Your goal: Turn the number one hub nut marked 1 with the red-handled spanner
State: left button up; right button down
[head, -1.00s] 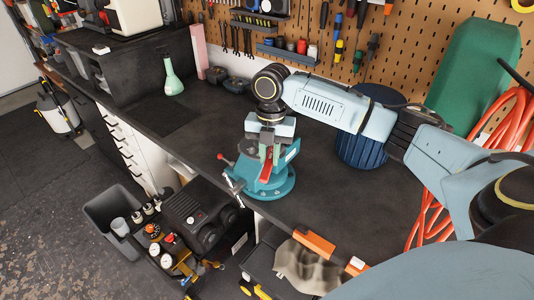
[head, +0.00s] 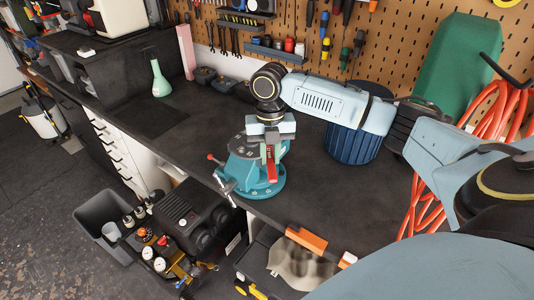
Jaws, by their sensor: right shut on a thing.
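My right gripper (head: 270,147) points down from its arm and is shut on the red-handled spanner (head: 271,172). The spanner hangs with its red handle low, in front of the right side of a teal vise-like fixture (head: 240,178) on the bench. I cannot tell whether the spanner touches the fixture. The nut marked 1 is too small to make out, and the spanner's head is mostly hidden by the gripper. My left gripper is not in view.
A dark blue ribbed bin (head: 350,142) stands behind my right arm. A green bottle (head: 160,82) is at the left back. An orange-edged item (head: 306,239) lies near the front edge. The dark bench top (head: 325,195) is clear right of the fixture.

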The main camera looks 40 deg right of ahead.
jog(key=shift+s+d+f+n, duration=0.2)
jog(key=shift+s+d+n, duration=0.3)
jog(key=shift+n, duration=0.3)
jog(key=shift+w+d, duration=0.1)
jog(key=shift+s+d+r+n, duration=0.1)
jog(key=shift+s+d+n, duration=0.05)
jog(key=shift+d+n, duration=0.4)
jog(key=shift+s+d+r+n, duration=0.1)
jog(key=shift+d+n, duration=0.3)
jog(key=shift+n, duration=0.15)
jog(key=shift+a, duration=0.1)
jog(key=shift+w+a+m, duration=0.15)
jog(key=shift+a+m, duration=0.3)
jog(key=shift+m, duration=0.15)
jog(key=shift+r, duration=2.7)
